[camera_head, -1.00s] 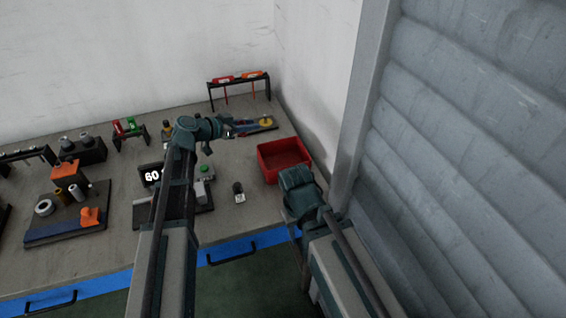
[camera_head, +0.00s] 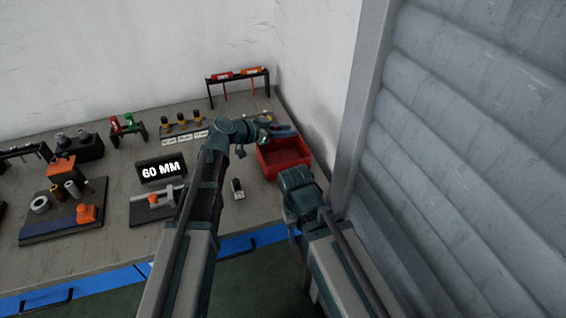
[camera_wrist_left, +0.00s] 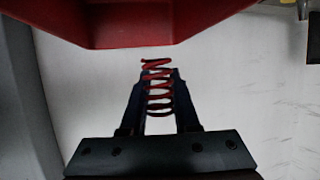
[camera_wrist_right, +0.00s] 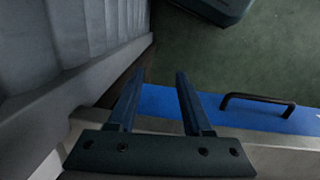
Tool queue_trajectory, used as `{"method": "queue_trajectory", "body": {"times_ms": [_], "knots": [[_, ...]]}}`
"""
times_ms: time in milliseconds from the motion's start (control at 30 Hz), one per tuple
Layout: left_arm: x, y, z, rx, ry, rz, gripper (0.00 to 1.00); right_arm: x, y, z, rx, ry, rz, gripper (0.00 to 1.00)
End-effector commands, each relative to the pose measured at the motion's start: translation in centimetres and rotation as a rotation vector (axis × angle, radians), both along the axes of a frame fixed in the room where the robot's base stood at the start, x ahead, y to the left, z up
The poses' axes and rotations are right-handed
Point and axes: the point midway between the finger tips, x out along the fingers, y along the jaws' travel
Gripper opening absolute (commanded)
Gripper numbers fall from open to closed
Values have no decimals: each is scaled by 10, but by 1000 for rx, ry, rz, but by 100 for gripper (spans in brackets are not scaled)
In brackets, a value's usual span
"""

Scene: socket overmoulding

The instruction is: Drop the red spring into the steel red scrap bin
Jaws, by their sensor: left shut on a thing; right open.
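The red spring (camera_wrist_left: 156,65) is a coil held between the fingers of my left gripper (camera_wrist_left: 155,88) in the left wrist view. That gripper (camera_head: 282,132) is at the back edge of the red scrap bin (camera_head: 288,172) in the head view; the spring cannot be made out there. The bin's red wall (camera_wrist_left: 150,30) fills the top of the left wrist view, close beyond the spring. I cannot tell whether the spring is over the bin's opening. My right gripper (camera_wrist_right: 155,85) is open and empty, over the floor and bench edge.
The bin stands at the bench's right end, near the wall and the grey ribbed panel (camera_head: 480,130). A 60 MM display (camera_head: 162,170), a small gauge (camera_head: 155,200) and a black-topped piece (camera_head: 238,188) are left of it. A tool rack (camera_head: 238,76) stands behind.

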Motion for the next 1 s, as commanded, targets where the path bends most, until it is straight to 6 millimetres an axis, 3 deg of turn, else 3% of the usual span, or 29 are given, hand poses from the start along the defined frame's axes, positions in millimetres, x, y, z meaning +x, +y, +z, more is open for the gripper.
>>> {"method": "queue_trajectory", "body": {"times_ms": [100, 300, 633, 667, 800, 833, 1000], "knots": [[0, 0, -21, 0, 0, 0, 0, 0, 0, -21, 0, 0, 0, 50], [0, 0, -38, 0, 0, 0, 0, 0, 0, -38, 0, 0, 1, 50], [0, 0, -38, 0, 0, 0, 0, 0, 0, -38, 0, 0, 1, 50], [0, 0, -38, 0, 0, 0, 35, 0, 0, -38, 0, 0, 1, 50], [0, 0, -38, 0, 0, 0, 60, 0, 0, -38, 0, 0, 1, 50], [0, 0, -38, 0, 0, 0, 65, 0, 0, -38, 0, 0, 1, 50], [0, 0, -38, 0, 0, 1, 65, 0, 0, -38, 0, 0, 1, 50]]}}
